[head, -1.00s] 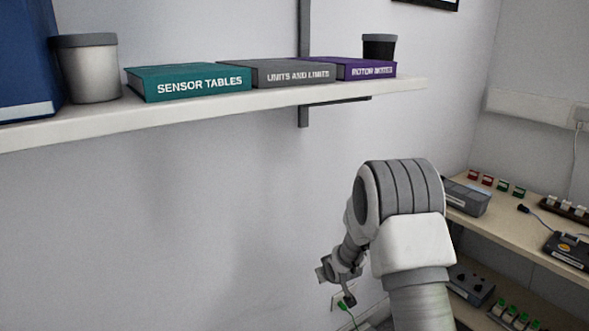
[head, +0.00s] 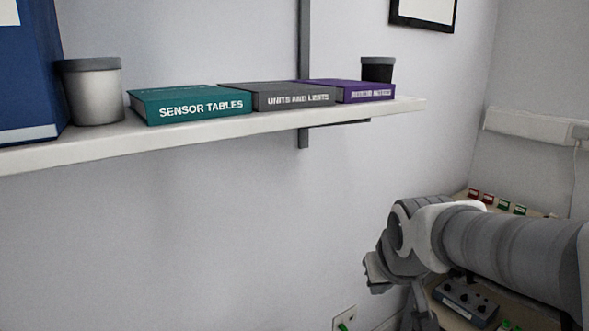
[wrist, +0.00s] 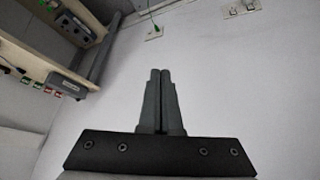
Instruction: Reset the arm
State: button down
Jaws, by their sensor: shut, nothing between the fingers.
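My gripper (wrist: 160,72) shows in the wrist view with its two dark fingers side by side and shut, nothing between them. It points across a plain pale wall. In the head view my arm comes in from the right edge and bends down at the lower right, in front of the workbench. The fingertips cannot be made out clearly there. No object is held.
A wall shelf (head: 250,128) holds a grey tub (head: 92,95), a teal book (head: 190,104), a grey book (head: 280,97), a purple book (head: 350,91) and a dark cup (head: 378,70). A wall outlet (head: 345,320) has a green plug. Bare wall lies below the shelf.

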jog(key=s+r+p, duration=0.1)
jog(key=s+r, duration=0.1)
jog(key=s, duration=1.3)
notch_tip(320, 180, up, 21)
jog(key=p, duration=2.1)
jog(key=shift+w+a+r+m+g, duration=0.15)
jog(key=shift+w+a+m+g, duration=0.05)
jog(key=shift+w+m+g, duration=0.2)
jog(key=shift+a, duration=0.1)
